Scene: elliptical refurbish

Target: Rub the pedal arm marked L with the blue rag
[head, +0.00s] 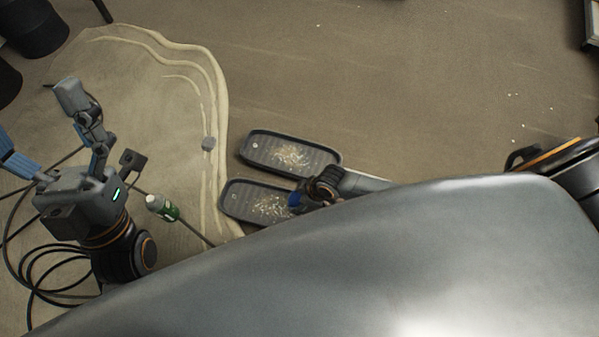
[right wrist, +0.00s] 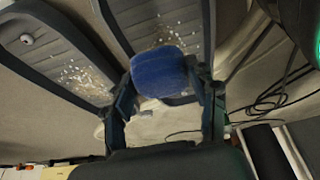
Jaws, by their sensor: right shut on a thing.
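The blue rag (right wrist: 166,72) is a bunched wad between the two fingers of my right gripper (right wrist: 165,98). In the head view the rag (head: 295,199) shows small beside the lower pedal (head: 228,203), and my right gripper (head: 315,190) is next to it, partly hidden by the grey housing. A grey bar that looks like a pedal arm (head: 365,183) runs from the pedals to behind the housing. I cannot read an L on it or tell whether the rag touches it. My left gripper (head: 103,128) is open and empty at the left.
The upper pedal (head: 262,160) and lower pedal carry pale debris. The big grey housing (head: 400,260) blocks the front. The floor behind is mostly free.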

